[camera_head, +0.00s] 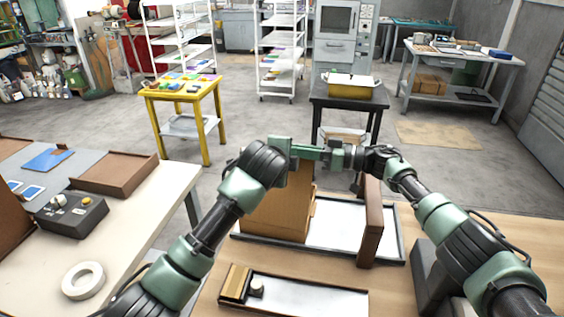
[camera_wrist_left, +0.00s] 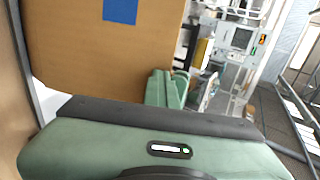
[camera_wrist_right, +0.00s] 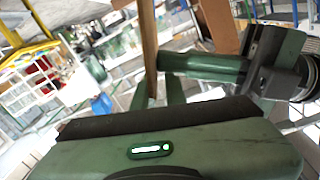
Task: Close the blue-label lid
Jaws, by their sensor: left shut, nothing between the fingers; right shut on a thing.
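A cardboard box (camera_head: 275,213) stands in the middle of the bench. In the left wrist view, a broad cardboard face (camera_wrist_left: 90,60) bears a blue label (camera_wrist_left: 120,11). My left gripper (camera_head: 312,152) is shut and empty at the top of the box, beside that face; its fingers (camera_wrist_left: 166,88) show in the left wrist view. My right gripper (camera_head: 337,157) is just to its right, with the fingertips of both close together. The right fingers (camera_wrist_right: 161,92) are shut on a thin cardboard panel (camera_wrist_right: 148,45), seen edge-on. The grippers hide part of the box top.
The box stands on a shallow white tray (camera_head: 332,236) with a dark rim. A brown upright panel (camera_head: 370,222) stands to its right. A second tray (camera_head: 310,297) with small items lies in front. A table at left holds a tape roll (camera_head: 83,280) and a control box (camera_head: 72,214).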

